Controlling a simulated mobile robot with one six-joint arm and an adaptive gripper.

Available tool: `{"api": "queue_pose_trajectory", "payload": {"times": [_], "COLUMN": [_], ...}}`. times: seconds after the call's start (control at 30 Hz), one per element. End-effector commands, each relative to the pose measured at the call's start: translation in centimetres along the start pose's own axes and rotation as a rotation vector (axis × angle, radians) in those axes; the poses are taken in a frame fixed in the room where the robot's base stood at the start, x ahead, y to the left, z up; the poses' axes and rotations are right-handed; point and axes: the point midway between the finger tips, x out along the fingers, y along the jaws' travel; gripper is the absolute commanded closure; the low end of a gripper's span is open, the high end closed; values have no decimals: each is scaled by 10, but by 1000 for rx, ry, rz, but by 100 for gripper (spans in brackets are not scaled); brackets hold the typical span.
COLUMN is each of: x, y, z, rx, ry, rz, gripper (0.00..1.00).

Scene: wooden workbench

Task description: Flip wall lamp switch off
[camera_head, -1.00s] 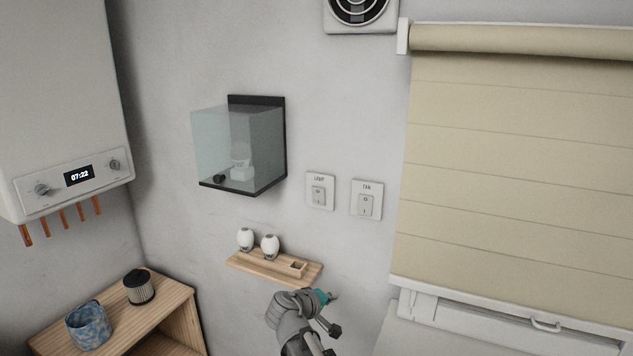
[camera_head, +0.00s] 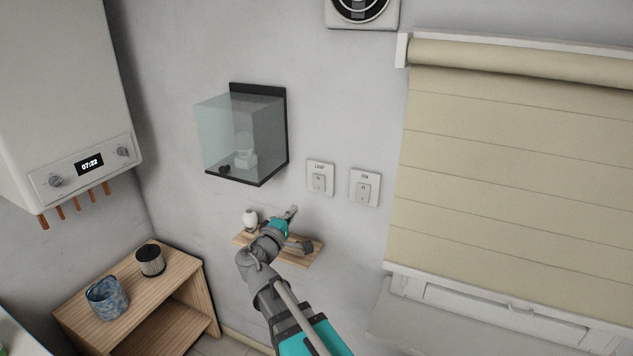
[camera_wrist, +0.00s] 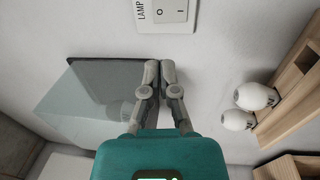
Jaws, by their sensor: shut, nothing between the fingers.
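The lamp switch (camera_head: 319,181) is a white rocker on a plate marked LAMP on the wall, right of the glass wall lamp (camera_head: 222,140). In the wrist view the lamp switch (camera_wrist: 168,12) shows at the top, with O and I marks; which side is pressed is hard to tell. The glass lamp (camera_wrist: 85,100) lies left of my fingers there and looks unlit. My gripper (camera_wrist: 158,66) is shut and empty, its fingertips just short of the switch plate in that picture. In the head view my gripper (camera_head: 292,212) is below the switch, in front of the small shelf.
A fan switch (camera_head: 364,188) sits right of the lamp switch. A wooden shelf (camera_head: 297,262) with white bulbs (camera_head: 250,219) is partly behind my arm. A window blind (camera_head: 510,170) covers the right side. The wall between shelf and switches is clear.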

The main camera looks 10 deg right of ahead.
Motion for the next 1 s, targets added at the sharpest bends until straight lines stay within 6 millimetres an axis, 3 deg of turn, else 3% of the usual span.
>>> {"api": "queue_pose_trajectory", "payload": {"times": [0.27,0.47,1.0], "x": [4,17,96], "y": [0,0,0], "z": [0,0,0], "rx": [1,0,1], "ry": [-2,-4,-5], "rz": [-1,-1,-1], "gripper": [100,100,100]}}
